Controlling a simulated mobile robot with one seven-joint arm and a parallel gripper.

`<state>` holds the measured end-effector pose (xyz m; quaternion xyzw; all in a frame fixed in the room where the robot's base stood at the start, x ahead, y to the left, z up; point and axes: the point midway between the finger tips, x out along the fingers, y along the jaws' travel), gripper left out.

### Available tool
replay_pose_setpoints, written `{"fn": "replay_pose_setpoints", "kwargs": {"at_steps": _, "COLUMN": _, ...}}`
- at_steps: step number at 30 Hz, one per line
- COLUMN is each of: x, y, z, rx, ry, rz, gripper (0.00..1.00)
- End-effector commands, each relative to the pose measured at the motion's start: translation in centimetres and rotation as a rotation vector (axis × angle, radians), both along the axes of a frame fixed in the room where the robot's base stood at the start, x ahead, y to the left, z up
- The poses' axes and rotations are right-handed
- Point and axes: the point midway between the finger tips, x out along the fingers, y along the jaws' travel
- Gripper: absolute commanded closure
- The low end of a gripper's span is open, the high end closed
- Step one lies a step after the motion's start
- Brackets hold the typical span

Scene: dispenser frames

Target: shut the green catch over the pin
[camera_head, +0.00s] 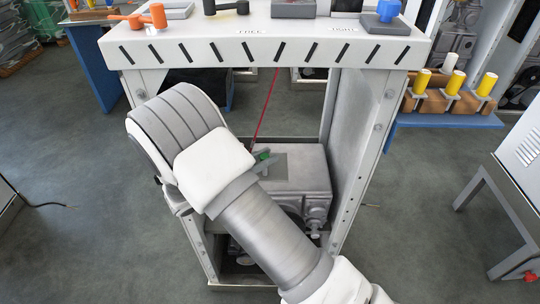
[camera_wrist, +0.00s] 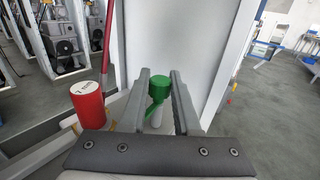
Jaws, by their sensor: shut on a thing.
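The green catch (camera_wrist: 158,90) is between the two fingers of my gripper (camera_wrist: 160,76) in the wrist view. It has a rounded head and a thinner green arm running down from it. My gripper is shut on it. In the head view only a small green part of the catch (camera_head: 263,155) shows beside my gripper; my own arm hides much of this spot. A pale upright post (camera_wrist: 156,117) stands below the green head, partly hidden; I cannot tell whether it is the pin. I cannot tell how far the catch is turned.
A red cylinder (camera_wrist: 88,108) with a pale top stands left of my fingers, near a thin red rod (camera_wrist: 108,40). A grey machine block (camera_head: 295,170) sits inside the white frame (camera_head: 360,110). The frame's shelf (camera_head: 260,47) spans above, and its side panel stands close behind the catch.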

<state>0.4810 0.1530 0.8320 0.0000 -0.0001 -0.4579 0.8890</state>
Motion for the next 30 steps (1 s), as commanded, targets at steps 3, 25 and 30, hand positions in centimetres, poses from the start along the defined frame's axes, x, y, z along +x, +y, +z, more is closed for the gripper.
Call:
{"fn": "replay_pose_setpoints", "kwargs": {"at_steps": 3, "x": -0.1, "y": 0.2, "z": -0.14, "rx": 0.0, "ry": 0.001, "rz": -0.026, "gripper": 1.0}}
{"fn": "replay_pose_setpoints", "kwargs": {"at_steps": 25, "x": -0.19, "y": 0.48, "z": -0.12, "rx": 0.0, "ry": 0.001, "rz": -0.068, "gripper": 1.0}}
{"fn": "replay_pose_setpoints", "kwargs": {"at_steps": 30, "x": -0.18, "y": 0.49, "z": -0.08, "rx": 0.0, "ry": 0.001, "rz": -0.068, "gripper": 0.43}}
